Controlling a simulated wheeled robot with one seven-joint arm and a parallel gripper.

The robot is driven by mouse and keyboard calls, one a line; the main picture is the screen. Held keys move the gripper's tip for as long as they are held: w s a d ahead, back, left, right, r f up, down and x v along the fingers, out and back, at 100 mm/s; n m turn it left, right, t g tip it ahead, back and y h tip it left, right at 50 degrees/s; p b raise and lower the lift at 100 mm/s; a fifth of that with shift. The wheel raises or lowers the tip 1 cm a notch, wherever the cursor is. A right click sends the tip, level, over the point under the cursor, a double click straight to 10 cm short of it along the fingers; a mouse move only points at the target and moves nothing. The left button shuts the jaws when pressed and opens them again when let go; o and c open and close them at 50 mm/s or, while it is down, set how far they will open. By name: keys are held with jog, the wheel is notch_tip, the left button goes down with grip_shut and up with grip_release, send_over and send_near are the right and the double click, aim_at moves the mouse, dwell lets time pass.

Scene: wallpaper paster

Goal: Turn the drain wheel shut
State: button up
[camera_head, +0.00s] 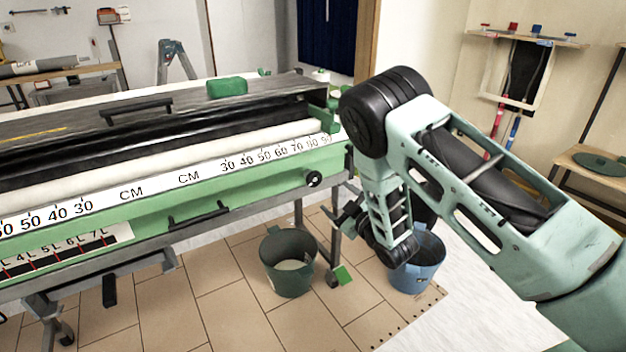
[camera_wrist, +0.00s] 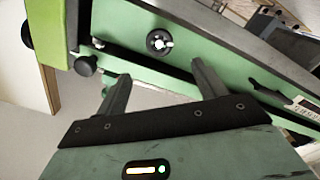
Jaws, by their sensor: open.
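A small round black wheel with a pale centre (camera_head: 313,179) sits on the green front of the pasting machine (camera_head: 250,178), near its right end. I take it for the drain wheel. In the wrist view the wheel (camera_wrist: 159,43) shows beyond the gap between my fingers, apart from them. My gripper (camera_head: 346,214) is open and empty, below and to the right of the wheel in the head view. In the wrist view both fingers of my gripper (camera_wrist: 161,75) are spread, pointing toward the green panel.
A second black knob (camera_wrist: 86,66) lies left of the wheel in the wrist view. A black handle (camera_head: 199,214) juts from the machine's front. A green bucket (camera_head: 288,278) and a blue bucket (camera_head: 420,275) stand on the floor below. A metal leg (camera_head: 327,240) is close to my gripper.

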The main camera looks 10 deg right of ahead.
aim_at(315, 180)
jog(key=x, duration=1.3)
jog(key=shift+b, duration=0.3)
jog(key=c, duration=1)
